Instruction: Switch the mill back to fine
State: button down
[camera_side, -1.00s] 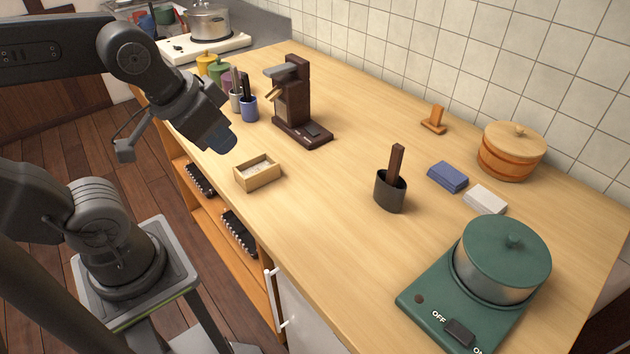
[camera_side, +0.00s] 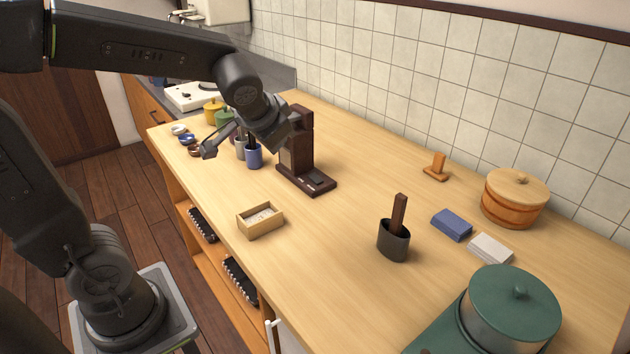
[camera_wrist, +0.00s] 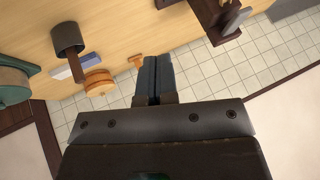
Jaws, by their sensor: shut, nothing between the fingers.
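The mill (camera_side: 303,168) is a dark brown upright machine with a flat foot, at the back left of the counter in the side view. A small grey piece lies on its foot. My gripper (camera_wrist: 153,80) is shut and empty. In the side view, the wrist and gripper cover the mill's upper left part, so its grey top plate and wooden handle are hidden there. I cannot tell whether they touch. In the wrist view, part of the mill (camera_wrist: 205,14) shows at the top edge, right of the fingers, with a grey plate beside it. Its setting cannot be read.
Cups with utensils, including a blue cup (camera_side: 254,157), stand left of the mill. A wooden box (camera_side: 260,221) is in front. A dark holder (camera_side: 394,241), blue block (camera_side: 452,225), wooden tub (camera_side: 514,200) and green pot (camera_side: 512,308) stand right. The counter's middle is clear.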

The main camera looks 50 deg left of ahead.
jog(key=w+a+f+m+y, duration=0.1)
jog(key=w+a+f, duration=0.15)
jog(key=w, duration=0.35)
jog(key=w+a+f+y, duration=0.1)
jog(key=w+a+f, duration=0.1)
jog(key=w+a, duration=0.25)
jog(key=m+t, duration=0.2)
send_over(317, 180)
jog(key=d, duration=0.1)
notch_tip(317, 180, down, 8)
jog(key=shift+w+d+r+y, duration=0.1)
jog(key=shift+r+y, duration=0.05)
jog(key=shift+y, duration=0.15)
jog(key=shift+a+f, duration=0.2)
jog(key=shift+f, duration=1.25)
jog(key=shift+a+f, duration=0.2)
jog(key=shift+f, duration=1.25)
jog(key=shift+a+f, duration=0.2)
jog(key=shift+f, duration=1.25)
jog(key=shift+f, duration=0.4)
